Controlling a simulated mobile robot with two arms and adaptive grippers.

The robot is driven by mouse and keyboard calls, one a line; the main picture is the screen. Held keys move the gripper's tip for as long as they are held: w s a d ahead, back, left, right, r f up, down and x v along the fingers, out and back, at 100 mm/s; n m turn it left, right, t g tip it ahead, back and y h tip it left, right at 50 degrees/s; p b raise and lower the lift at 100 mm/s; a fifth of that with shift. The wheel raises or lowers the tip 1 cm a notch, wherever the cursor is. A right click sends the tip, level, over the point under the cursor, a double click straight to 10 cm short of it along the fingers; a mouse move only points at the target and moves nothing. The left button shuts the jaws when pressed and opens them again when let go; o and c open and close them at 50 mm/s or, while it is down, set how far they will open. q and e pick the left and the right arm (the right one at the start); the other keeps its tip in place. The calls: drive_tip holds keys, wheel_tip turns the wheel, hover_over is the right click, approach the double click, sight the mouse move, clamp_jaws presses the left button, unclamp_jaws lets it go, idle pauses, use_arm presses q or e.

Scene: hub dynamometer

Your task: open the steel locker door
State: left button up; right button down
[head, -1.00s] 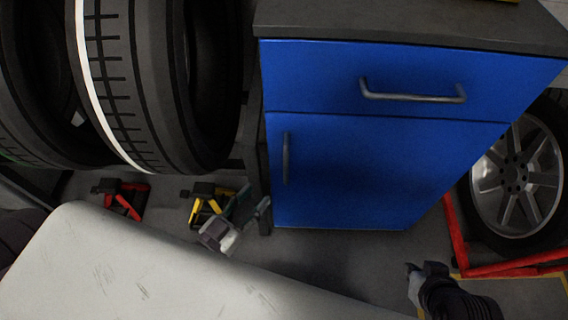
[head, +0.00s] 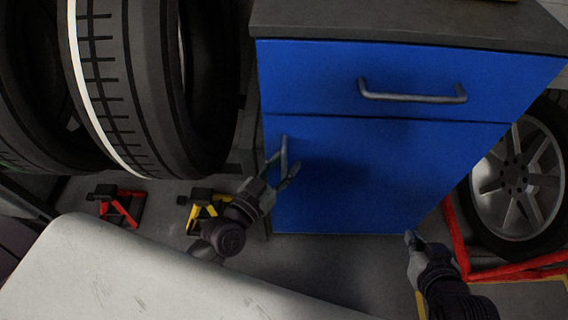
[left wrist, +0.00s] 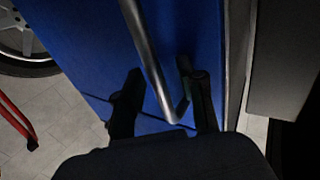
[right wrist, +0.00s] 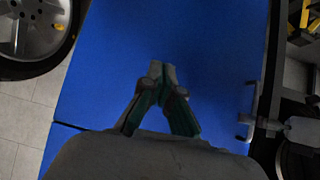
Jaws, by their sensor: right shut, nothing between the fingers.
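The blue steel locker door (head: 370,175) is closed, below a blue drawer. Its upright grey bar handle (head: 284,150) is near the door's left edge. My left gripper (head: 281,168) is open, with its fingers on either side of the handle's lower part. In the left wrist view, the handle (left wrist: 148,60) runs down between the two spread fingers (left wrist: 160,95); contact cannot be told. My right gripper (head: 412,238) is low at the right, apart from the door, shut and empty. The right wrist view shows its fingertips together (right wrist: 162,70) before the blue front.
The drawer (head: 320,75) above has its own bar handle (head: 412,97). Large tyres (head: 125,80) stand at the left. A wheel (head: 515,185) and red frame (head: 460,240) are at the right. Red (head: 122,208) and yellow (head: 207,207) stands are on the floor.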

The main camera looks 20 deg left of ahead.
use_arm(q)
clamp_jaws()
drive_tip(key=shift+s, duration=0.15)
